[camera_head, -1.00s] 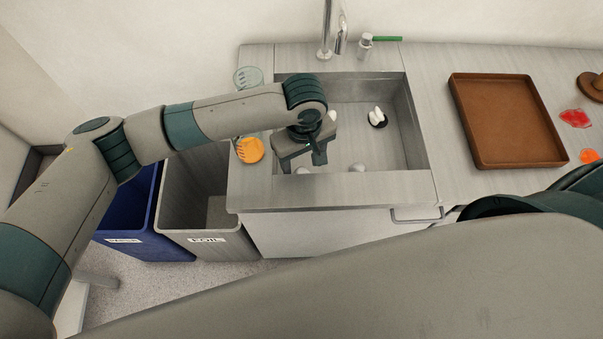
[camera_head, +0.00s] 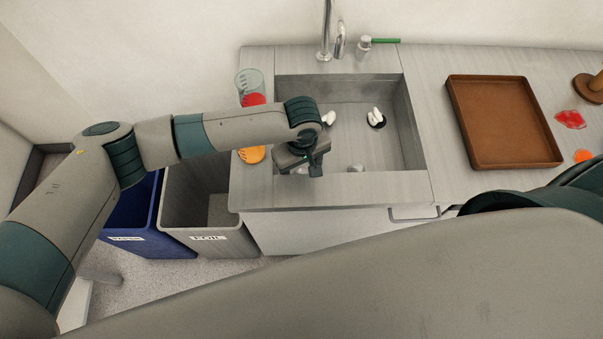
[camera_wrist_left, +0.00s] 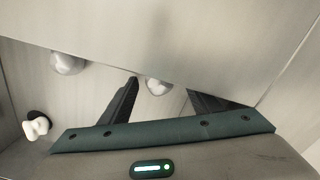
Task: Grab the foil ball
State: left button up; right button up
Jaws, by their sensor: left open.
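A grey foil ball (camera_wrist_left: 158,86) sits low in the sink beside its front wall. In the left wrist view it shows between the two fingers of my left gripper (camera_wrist_left: 163,90); whether they touch it I cannot tell. The left gripper (camera_head: 300,166) is open, down in the front left part of the sink, and mostly hides that ball in the head view. A second grey ball (camera_head: 356,168) lies to the right near the front wall; it also shows in the left wrist view (camera_wrist_left: 67,62). My right gripper is not in view.
White lumps (camera_head: 328,118) lie in the sink (camera_head: 345,92), some at the black drain (camera_head: 378,122). A faucet (camera_head: 325,40) stands behind. A blue bin (camera_head: 125,232) and a grey bin labelled FOIL (camera_head: 205,246) stand left. A brown tray (camera_head: 505,125) is right.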

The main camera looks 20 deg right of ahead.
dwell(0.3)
pick_arm(q)
jog(key=c, duration=1.1)
jog(key=shift+r, duration=0.1)
notch_tip(320, 180, up, 18)
jog(key=b, duration=0.3)
